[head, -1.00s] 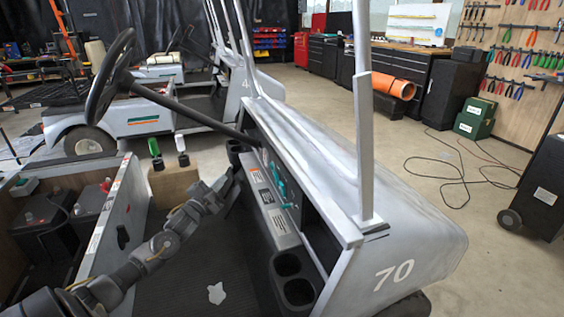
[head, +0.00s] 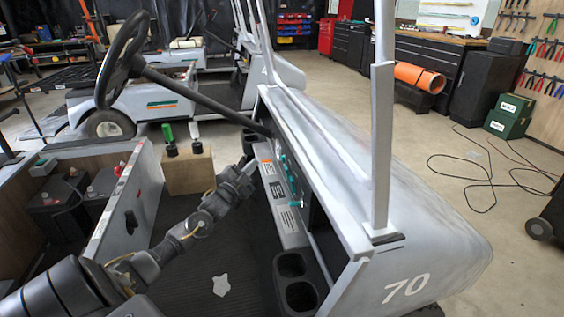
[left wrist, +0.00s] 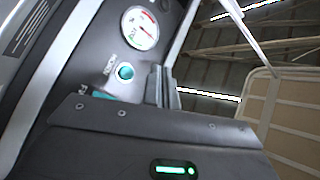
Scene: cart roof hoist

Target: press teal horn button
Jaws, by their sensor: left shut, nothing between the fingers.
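In the head view the left gripper (head: 247,165) is at the near face of the dash (head: 281,212). My right gripper is not in view.
A round gauge (left wrist: 140,28) sits above the button. Teal parts (head: 291,178) stand out from the dash, right of the gripper. The steering wheel (head: 123,58) and its column are behind my arm. Cup holders (head: 296,283) are at the dash's near end.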

